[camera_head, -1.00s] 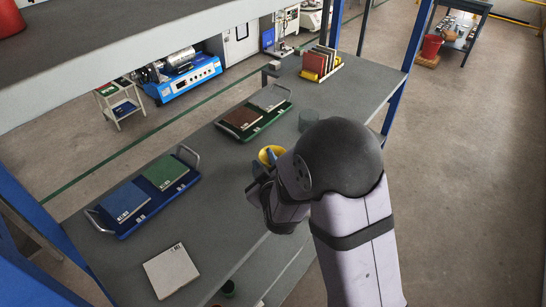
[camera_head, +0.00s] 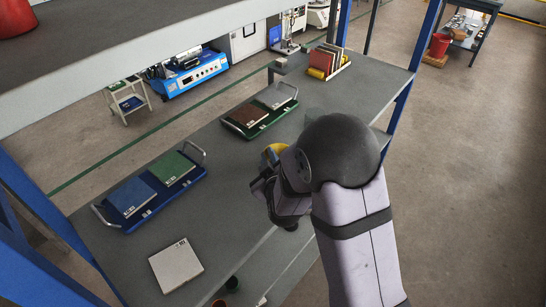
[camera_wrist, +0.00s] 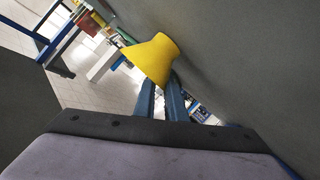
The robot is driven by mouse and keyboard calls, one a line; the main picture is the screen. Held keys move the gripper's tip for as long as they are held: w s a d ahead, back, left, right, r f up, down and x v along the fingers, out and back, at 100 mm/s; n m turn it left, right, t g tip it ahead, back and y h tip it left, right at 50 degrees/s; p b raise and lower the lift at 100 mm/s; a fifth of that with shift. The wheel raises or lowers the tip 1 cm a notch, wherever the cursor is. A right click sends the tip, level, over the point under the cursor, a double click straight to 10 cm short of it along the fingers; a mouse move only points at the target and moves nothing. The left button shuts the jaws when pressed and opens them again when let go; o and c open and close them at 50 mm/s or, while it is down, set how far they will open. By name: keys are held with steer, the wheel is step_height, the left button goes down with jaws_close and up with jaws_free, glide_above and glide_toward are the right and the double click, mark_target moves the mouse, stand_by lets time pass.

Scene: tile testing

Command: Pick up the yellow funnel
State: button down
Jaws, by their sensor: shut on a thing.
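The yellow funnel (camera_wrist: 152,58) is in the wrist view, at the tips of my gripper's blue-grey fingers (camera_wrist: 160,98). My gripper is shut on it, and the funnel lies tilted across the fingers. In the head view only a small yellow part of the funnel (camera_head: 277,149) shows. My gripper (camera_head: 264,180) and arm hide the rest of it. From these views I cannot tell whether the funnel is clear of the bench.
The grey bench (camera_head: 225,195) holds a blue tray (camera_head: 150,212) with blue and green tiles and a green tray (camera_head: 240,131) with brown and grey tiles. A white tile (camera_head: 176,266) lies in front. A tile rack (camera_head: 328,66) stands at the far end.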

steer(key=shift+r, duration=0.1)
step_height(320, 180, up, 10)
steer(key=b, duration=0.1)
stand_by(0.6)
